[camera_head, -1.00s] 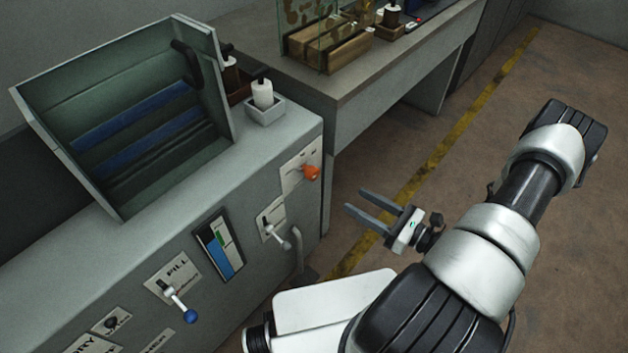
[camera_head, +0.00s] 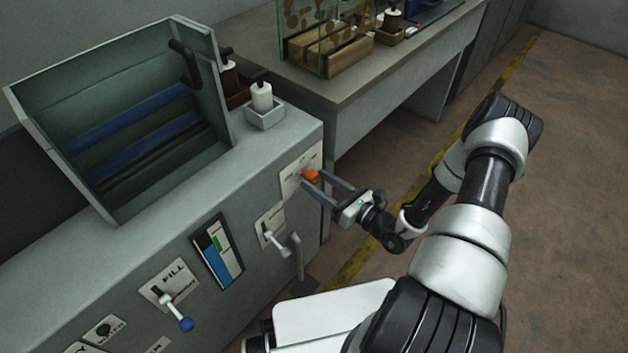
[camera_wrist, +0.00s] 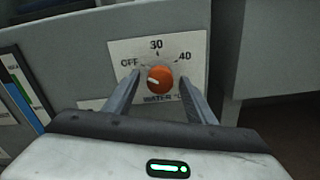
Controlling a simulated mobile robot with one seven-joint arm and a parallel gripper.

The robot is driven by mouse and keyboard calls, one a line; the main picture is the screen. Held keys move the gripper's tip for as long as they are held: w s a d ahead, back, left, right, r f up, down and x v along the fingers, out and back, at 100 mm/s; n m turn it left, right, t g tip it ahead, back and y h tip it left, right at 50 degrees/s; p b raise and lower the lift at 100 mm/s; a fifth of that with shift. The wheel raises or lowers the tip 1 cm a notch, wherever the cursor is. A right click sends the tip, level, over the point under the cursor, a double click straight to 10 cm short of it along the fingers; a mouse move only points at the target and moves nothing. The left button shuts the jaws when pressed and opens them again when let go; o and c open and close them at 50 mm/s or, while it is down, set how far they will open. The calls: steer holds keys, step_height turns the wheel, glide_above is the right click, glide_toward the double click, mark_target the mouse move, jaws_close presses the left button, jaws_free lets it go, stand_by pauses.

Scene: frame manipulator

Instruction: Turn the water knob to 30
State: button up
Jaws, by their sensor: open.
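The orange water knob (camera_head: 310,175) is on a white label plate at the right end of the grey cabinet's front. In the wrist view the knob (camera_wrist: 160,79) sits below the mark 30, with OFF at its left and 40 at its right. Its pale pointer mark is on the left side, toward OFF. My gripper (camera_head: 322,188) is open, with its fingers reaching toward the knob. In the wrist view the fingers (camera_wrist: 158,88) stand on either side of the knob. I cannot tell whether they touch it.
A lever with a blue ball (camera_head: 184,323) marked FILL, a grey lever (camera_head: 276,243) and a level gauge (camera_head: 217,250) are on the same front, left of the knob. A bent pipe handle (camera_head: 297,257) stands below. Open floor (camera_head: 570,150) lies to the right.

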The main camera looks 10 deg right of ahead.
steer(key=shift+x, duration=1)
steer(key=c, duration=1)
steer(key=shift+c, duration=0.2)
